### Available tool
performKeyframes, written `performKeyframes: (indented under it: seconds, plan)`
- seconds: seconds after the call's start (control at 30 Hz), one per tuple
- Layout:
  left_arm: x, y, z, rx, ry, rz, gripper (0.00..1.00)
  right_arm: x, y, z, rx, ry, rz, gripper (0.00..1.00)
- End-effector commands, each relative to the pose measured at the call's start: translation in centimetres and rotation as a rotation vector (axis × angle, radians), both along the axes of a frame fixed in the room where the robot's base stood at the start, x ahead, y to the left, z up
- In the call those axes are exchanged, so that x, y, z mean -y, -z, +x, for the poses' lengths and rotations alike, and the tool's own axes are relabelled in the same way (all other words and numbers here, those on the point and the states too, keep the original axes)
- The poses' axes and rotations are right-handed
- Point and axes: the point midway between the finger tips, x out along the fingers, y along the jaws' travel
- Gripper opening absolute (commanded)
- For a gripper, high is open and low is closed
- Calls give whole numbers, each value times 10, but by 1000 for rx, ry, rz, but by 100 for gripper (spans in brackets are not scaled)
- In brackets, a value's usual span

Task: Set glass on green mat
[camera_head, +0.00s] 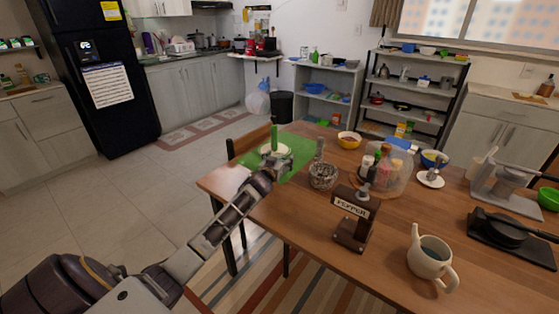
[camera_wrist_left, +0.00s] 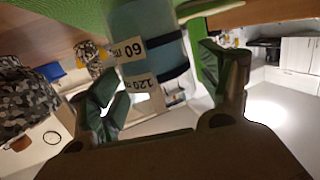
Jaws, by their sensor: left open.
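The green mat (camera_head: 297,163) lies at the far left corner of the wooden table, and its green surface fills the top of the left wrist view (camera_wrist_left: 70,12). The glass (camera_wrist_left: 150,45) is a clear cylinder with white "60 ml" and "120 ml" labels and dark bands. In the wrist view its base end meets the green mat. My left gripper (camera_wrist_left: 160,85) is open, with green-padded fingers on either side of the glass. In the head view my left gripper (camera_head: 275,158) is over the mat. A pale round shape shows there, partly hidden by the gripper. My right gripper is out of view.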

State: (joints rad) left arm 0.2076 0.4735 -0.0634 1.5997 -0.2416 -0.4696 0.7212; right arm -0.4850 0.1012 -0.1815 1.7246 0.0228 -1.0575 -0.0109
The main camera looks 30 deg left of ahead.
Motion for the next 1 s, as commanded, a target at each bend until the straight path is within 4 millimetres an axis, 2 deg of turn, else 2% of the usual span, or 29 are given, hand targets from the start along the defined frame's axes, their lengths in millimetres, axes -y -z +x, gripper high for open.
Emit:
performKeyframes:
  seconds: [0.43,1.0]
  plan:
    - [2,-3,-5,0,1,0,78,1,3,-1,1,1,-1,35]
    - [12,-9,-48,-1,0,-1,78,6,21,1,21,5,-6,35]
